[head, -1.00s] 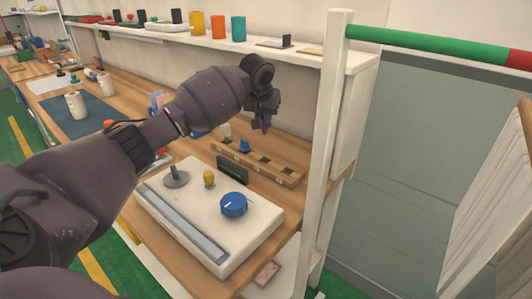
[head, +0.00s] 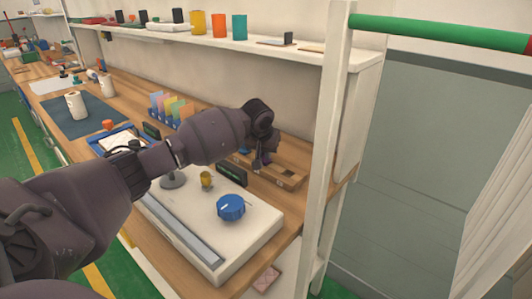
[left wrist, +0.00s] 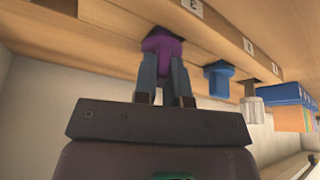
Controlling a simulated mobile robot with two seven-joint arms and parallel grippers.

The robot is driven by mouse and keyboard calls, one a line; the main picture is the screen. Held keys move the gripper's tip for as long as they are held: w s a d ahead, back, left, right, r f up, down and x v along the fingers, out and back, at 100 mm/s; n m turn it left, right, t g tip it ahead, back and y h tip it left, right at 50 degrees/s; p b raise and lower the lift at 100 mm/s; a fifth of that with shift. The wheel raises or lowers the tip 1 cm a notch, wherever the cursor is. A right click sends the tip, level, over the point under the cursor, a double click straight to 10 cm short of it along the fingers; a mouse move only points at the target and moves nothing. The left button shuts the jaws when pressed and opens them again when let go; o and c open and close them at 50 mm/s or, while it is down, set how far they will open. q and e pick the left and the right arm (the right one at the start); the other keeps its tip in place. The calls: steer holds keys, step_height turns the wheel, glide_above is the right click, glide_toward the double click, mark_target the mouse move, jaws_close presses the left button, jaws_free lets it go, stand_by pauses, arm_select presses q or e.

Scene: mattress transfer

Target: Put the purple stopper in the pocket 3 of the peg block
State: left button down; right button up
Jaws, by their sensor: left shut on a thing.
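My left gripper (head: 261,163) is over the wooden peg block (head: 290,181) in the head view. In the left wrist view the gripper (left wrist: 163,62) is shut on the purple stopper (left wrist: 162,40). The stopper's far end meets the block's face (left wrist: 215,42) by a dark opening beside the label 3. I cannot tell how deep it sits. A blue stopper (left wrist: 217,78) and a clear-grey stopper (left wrist: 252,104) stand in the pockets along from it. In the head view my arm hides part of the block. My right gripper is not in view.
A white panel box (head: 200,228) with a blue knob (head: 231,207) and a yellow button stands in front of the block. A white shelf post (head: 328,140) rises to its right. A shelf with coloured cups runs above.

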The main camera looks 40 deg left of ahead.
arm_select(q)
steer(key=c, duration=1.2)
jaws_free()
steer(key=p+v, duration=0.2)
steer(key=v, duration=0.4)
steer(key=shift+r, duration=0.25)
steer(key=p+v, duration=0.1)
steer(key=v, duration=0.5)
steer(key=shift+f, duration=0.1)
